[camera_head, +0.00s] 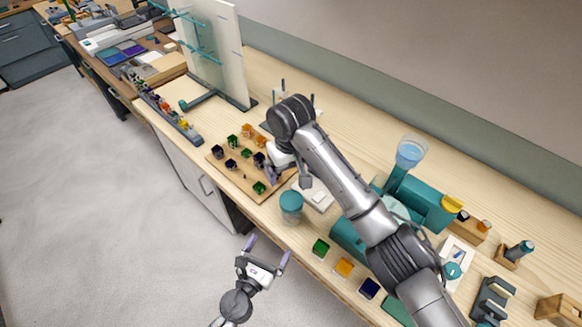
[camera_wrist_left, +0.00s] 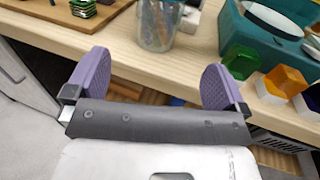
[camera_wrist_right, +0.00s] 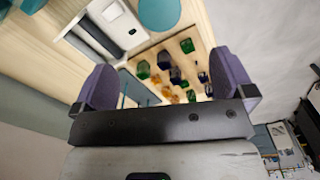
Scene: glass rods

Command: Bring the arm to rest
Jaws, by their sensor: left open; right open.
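My left gripper (camera_head: 268,249) is open and empty. It is out over the grey floor, in front of the workbench's front edge. In the left wrist view its two purple fingers (camera_wrist_left: 156,68) stand wide apart with nothing between them, and the bench edge lies beyond. My right gripper (camera_head: 274,172) is over the bench, by the right side of the wooden board of coloured blocks (camera_head: 221,166); its arm hides part of it. In the right wrist view its purple fingers (camera_wrist_right: 163,70) are wide apart, and I see nothing held between them.
Green (camera_head: 320,248), orange (camera_head: 344,267) and dark blue (camera_head: 369,288) blocks line that edge. A teal machine (camera_head: 425,200) stands behind my right arm. An upright panel (camera_head: 213,50) with teal rods is at the back. The floor is clear.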

